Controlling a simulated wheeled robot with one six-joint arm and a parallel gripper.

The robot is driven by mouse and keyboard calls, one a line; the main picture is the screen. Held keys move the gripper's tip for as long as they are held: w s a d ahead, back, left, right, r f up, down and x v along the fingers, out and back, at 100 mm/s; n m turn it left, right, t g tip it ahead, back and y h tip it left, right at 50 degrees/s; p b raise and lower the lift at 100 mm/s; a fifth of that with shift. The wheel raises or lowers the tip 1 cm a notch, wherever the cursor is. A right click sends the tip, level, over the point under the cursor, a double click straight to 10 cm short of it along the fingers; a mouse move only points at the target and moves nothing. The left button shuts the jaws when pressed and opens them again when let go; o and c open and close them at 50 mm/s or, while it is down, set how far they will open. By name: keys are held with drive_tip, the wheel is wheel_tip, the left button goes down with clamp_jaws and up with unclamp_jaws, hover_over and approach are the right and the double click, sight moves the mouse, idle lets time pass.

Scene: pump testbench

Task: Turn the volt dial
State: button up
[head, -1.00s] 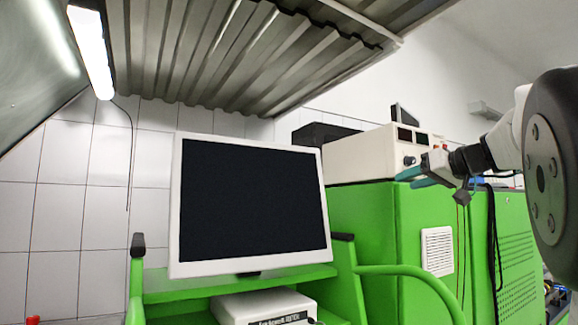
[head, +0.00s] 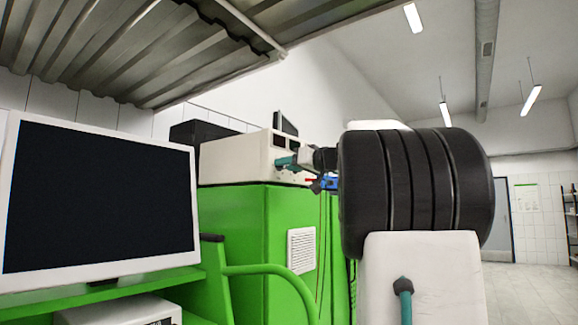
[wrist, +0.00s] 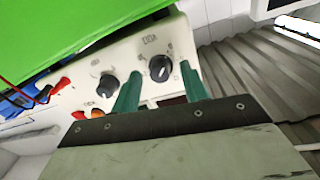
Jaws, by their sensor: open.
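The cream power supply (head: 235,158) sits on the green cabinet, with my gripper (head: 287,161) at its front panel. In the wrist view the panel (wrist: 72,98) appears rotated and carries two black dials. One dial (wrist: 160,68) with a white pointer mark lies between the tips of my two green fingers, with space on both sides. The other dial (wrist: 106,85) is left of the left finger. My gripper (wrist: 159,75) is open and empty. Contact with the dial cannot be judged.
Red and blue plugs with cables (wrist: 40,95) are at the panel's left in the wrist view. The green cabinet (head: 235,230) stands below the supply. A monitor (head: 100,190) is at left. A ribbed metal hood (head: 120,50) hangs above.

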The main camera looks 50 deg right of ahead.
clamp_jaws()
drive_tip(key=shift+m, duration=0.3)
drive_tip(key=m+y, duration=0.1)
drive_tip(key=m, duration=1.8)
drive_tip(key=shift+d+g+y, duration=0.2)
drive_tip(key=shift+g+y, duration=0.2)
drive_tip(key=shift+m, duration=0.4)
